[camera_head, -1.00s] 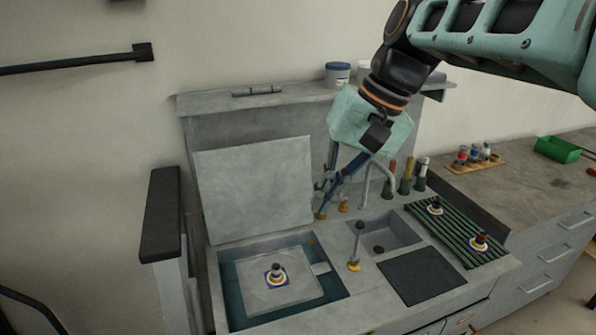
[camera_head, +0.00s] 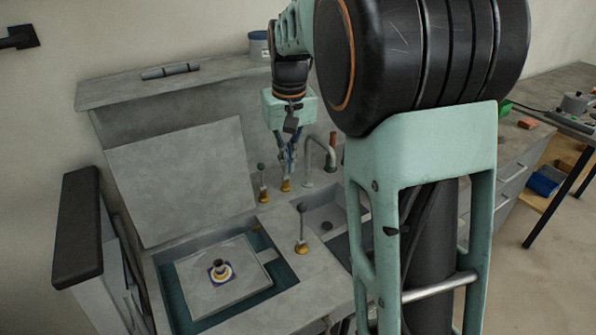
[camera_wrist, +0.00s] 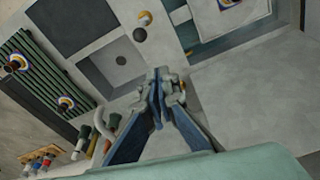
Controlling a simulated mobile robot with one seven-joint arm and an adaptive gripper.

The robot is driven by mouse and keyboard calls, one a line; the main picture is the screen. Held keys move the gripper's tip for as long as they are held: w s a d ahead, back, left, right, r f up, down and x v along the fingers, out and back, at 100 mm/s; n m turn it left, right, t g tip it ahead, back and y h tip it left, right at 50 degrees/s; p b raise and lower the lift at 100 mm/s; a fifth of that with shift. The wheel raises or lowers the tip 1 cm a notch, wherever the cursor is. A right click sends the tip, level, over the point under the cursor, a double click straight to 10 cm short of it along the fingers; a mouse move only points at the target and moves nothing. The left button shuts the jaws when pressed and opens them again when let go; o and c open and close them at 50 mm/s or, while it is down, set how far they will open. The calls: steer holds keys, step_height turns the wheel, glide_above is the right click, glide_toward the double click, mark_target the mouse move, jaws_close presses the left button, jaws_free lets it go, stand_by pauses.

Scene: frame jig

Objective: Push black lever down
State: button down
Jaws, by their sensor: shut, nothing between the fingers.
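A lever with a dark ball knob (camera_head: 301,208) stands upright on a yellow base at the front of the worktop, between the open basin and the sink. In the wrist view its dark knob (camera_wrist: 139,34) is beyond my fingertips. My gripper (camera_head: 287,174) is shut and empty, pointing down behind that lever and apart from it. It is directly over the yellow base (camera_head: 286,185) of another lever, whose upper part is hidden by my fingers. A green-knobbed lever (camera_head: 262,183) stands just left of my gripper. My fingertips also show in the wrist view (camera_wrist: 165,84).
A raised grey lid (camera_head: 180,180) stands left of my gripper, above the recessed basin (camera_head: 165,285). The sink (camera_head: 322,217) and curved tap (camera_head: 320,142) lie to the right. My arm hides much of the right side. Bottles (camera_wrist: 85,140) and a green rack (camera_wrist: 40,75) show in the wrist view.

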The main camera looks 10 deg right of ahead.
steer(key=shift+w+d+f, duration=0.4)
steer(key=shift+w+d, duration=0.05)
steer(key=shift+w, duration=0.15)
steer(key=shift+w+d+f, duration=0.35)
steer(key=shift+w+d, duration=0.1)
steer(key=shift+w, duration=0.15)
glide_above(302, 225)
steer(key=w, duration=0.3)
step_height(302, 225, down, 9)
steer(key=shift+a, duration=0.15)
steer(key=shift+s, duration=0.1)
steer(key=shift+f+b, duration=0.2)
steer(key=shift+b, duration=0.2)
